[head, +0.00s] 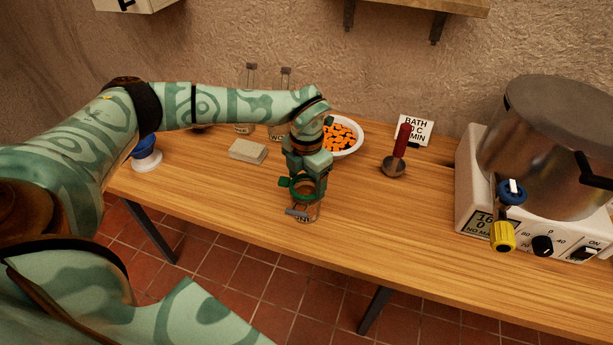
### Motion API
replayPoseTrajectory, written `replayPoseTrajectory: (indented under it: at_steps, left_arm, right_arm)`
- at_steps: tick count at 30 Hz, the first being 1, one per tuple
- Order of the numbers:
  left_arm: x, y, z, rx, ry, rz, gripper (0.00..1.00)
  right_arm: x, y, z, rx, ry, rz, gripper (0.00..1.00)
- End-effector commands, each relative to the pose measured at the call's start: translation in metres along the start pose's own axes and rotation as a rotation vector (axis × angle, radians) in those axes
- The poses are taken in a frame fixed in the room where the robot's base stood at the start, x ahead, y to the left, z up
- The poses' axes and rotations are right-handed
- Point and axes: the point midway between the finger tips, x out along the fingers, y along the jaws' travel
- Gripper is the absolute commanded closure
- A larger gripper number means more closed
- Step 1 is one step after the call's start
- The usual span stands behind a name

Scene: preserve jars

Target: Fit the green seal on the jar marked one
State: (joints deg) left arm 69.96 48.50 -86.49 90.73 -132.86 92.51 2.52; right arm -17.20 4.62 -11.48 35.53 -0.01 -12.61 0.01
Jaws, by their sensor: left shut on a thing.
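The seal shows as a green ring with a tab sticking out to the left, at the height of the jar's mouth. The fingers hide part of it, so I cannot tell whether it touches the rim. My right gripper is not in view.
A steel pot (550,140) on a white heater fills the right. Bench between is clear.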

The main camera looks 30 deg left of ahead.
Motion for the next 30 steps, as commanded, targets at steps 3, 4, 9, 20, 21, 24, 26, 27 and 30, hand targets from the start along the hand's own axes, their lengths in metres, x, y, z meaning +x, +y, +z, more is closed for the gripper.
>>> replayPoseTrajectory:
  at_steps: [3, 4, 9, 20, 21, 24, 26, 27, 30]
  left_arm:
    - [0.001, 0.000, 0.000, 0.000, 0.000, 0.000, 0.44]
    - [0.002, 0.000, 0.000, 0.000, 0.000, 0.000, 0.44]
    - [0.004, 0.000, 0.001, 0.001, -0.001, 0.000, 0.11]
    - [0.001, 0.000, 0.001, 0.000, -0.001, 0.000, 0.02]
    - [-0.003, 0.000, 0.001, 0.000, -0.002, 0.000, 0.02]
    - [-0.018, 0.000, 0.001, 0.001, -0.004, 0.000, 0.02]
    - [-0.032, 0.000, 0.002, 0.001, -0.006, 0.000, 0.02]
    - [-0.042, 0.000, 0.001, 0.002, -0.005, 0.000, 0.02]
    - [-0.071, 0.001, 0.002, 0.000, -0.007, 0.001, 0.02]
  right_arm:
    - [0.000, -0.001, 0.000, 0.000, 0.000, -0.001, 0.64]
    - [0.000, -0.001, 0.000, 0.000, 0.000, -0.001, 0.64]
    - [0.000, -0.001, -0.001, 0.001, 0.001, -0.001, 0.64]
    - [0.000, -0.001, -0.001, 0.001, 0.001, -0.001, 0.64]
    - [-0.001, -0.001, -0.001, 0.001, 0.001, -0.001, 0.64]
    - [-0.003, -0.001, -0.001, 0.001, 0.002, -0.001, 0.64]
    - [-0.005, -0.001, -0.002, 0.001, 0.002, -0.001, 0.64]
    - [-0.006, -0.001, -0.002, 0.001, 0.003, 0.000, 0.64]
    - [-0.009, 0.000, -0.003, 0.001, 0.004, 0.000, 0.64]
